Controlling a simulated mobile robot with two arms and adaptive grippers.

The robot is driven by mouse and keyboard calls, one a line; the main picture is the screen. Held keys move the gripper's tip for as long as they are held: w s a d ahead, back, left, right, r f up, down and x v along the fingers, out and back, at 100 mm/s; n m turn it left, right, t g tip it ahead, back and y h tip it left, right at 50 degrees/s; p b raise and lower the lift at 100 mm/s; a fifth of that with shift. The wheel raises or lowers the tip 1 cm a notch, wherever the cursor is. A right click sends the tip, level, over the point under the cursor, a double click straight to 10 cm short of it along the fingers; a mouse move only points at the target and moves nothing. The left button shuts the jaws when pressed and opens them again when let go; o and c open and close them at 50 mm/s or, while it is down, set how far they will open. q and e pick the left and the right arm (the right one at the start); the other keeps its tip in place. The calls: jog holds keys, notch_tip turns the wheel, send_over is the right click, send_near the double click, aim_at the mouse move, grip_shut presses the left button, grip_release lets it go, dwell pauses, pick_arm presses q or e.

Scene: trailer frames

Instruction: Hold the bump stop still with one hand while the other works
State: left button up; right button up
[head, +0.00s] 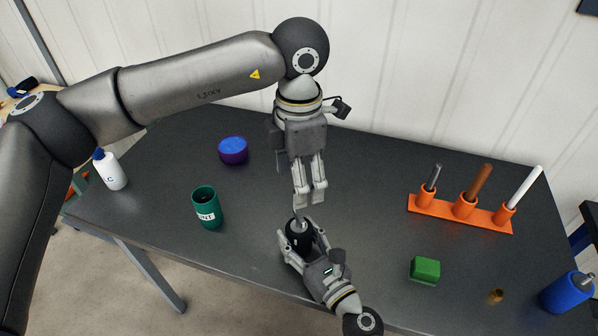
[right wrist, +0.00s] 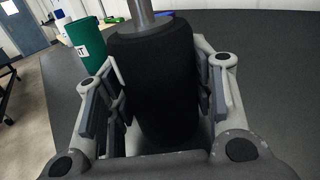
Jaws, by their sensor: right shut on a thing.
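The bump stop (head: 298,231) is a black cylinder with a grey metal rod (head: 297,214) rising from its top. It stands roughly upright near the table's front edge. My right gripper (head: 303,242) is shut on it, a finger on each side. In the right wrist view, the bump stop (right wrist: 155,85) fills the space between the fingers, and the rod (right wrist: 140,12) runs out of the top. My left gripper (head: 310,197) points down just above the bump stop, fingertips close together beside the rod's upper end. Whether they grip the rod is unclear.
The dark table (head: 370,190) holds a green can (head: 207,208), a purple-blue round tub (head: 233,151) and a white bottle (head: 110,170) at left. At right are an orange rack (head: 440,208) with upright rods, a green block (head: 425,270), a small brass piece (head: 496,296) and a blue bottle (head: 567,291).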

aim_at(299, 213)
pick_arm(q)
notch_tip(299, 213, down, 11)
jog(key=shift+f, duration=0.2)
dwell(0.4)
jog(key=c, duration=1.1)
jog(key=m, duration=0.5)
jog(key=shift+m, duration=0.4)
jog(key=o, duration=1.1)
jog(key=shift+r, duration=0.15)
notch_tip(299, 213, up, 12)
jog(key=shift+f, duration=0.1)
